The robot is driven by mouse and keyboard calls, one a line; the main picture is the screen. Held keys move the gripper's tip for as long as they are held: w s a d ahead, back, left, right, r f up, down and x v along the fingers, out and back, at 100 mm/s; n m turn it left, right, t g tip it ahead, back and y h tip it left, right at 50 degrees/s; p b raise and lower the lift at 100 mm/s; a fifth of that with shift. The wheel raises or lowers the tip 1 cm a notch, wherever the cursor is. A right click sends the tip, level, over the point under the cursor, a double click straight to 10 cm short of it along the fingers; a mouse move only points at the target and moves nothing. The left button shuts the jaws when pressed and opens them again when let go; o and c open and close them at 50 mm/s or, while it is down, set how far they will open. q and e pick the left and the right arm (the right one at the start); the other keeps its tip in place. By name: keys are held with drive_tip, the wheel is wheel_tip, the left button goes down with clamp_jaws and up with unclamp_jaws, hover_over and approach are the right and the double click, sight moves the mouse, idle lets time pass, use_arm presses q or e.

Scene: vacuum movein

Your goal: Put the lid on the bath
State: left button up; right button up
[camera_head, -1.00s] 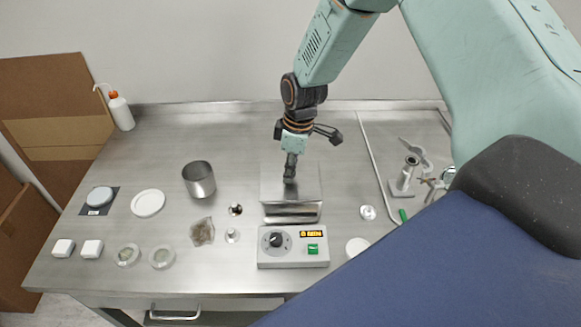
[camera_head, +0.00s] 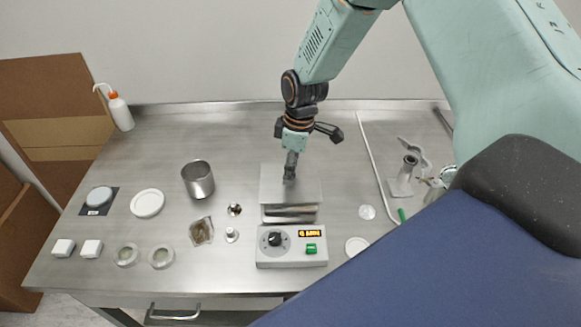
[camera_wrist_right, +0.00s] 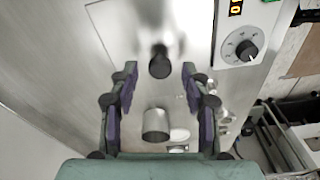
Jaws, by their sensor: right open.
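The bath (camera_head: 291,213) is a steel box behind a grey control unit with a dial and a lit display. The lid (camera_head: 308,184), a flat steel plate, lies over the top of the bath; I cannot tell whether it is fully seated. A dark knob (camera_wrist_right: 160,66) stands up from the lid in the right wrist view. My right gripper (camera_wrist_right: 160,82) is open, its two fingers spread to either side of the knob with visible gaps. In the head view my right gripper (camera_head: 290,158) points down over the lid. My left gripper is out of view.
The control unit (camera_head: 291,247) stands in front of the bath. A steel beaker (camera_head: 198,180), a white dish (camera_head: 147,204) and several small items lie to the left. A metal stand (camera_head: 404,178) is at the right. The bench behind the lid is clear.

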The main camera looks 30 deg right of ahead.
sight(296, 182)
wheel_tip(296, 182, up, 12)
drive_tip(key=shift+s+d+f, duration=0.25)
drive_tip(key=shift+s+d, duration=0.05)
drive_tip(key=shift+d, duration=0.15)
drive_tip(key=shift+s, duration=0.1)
idle(0.3)
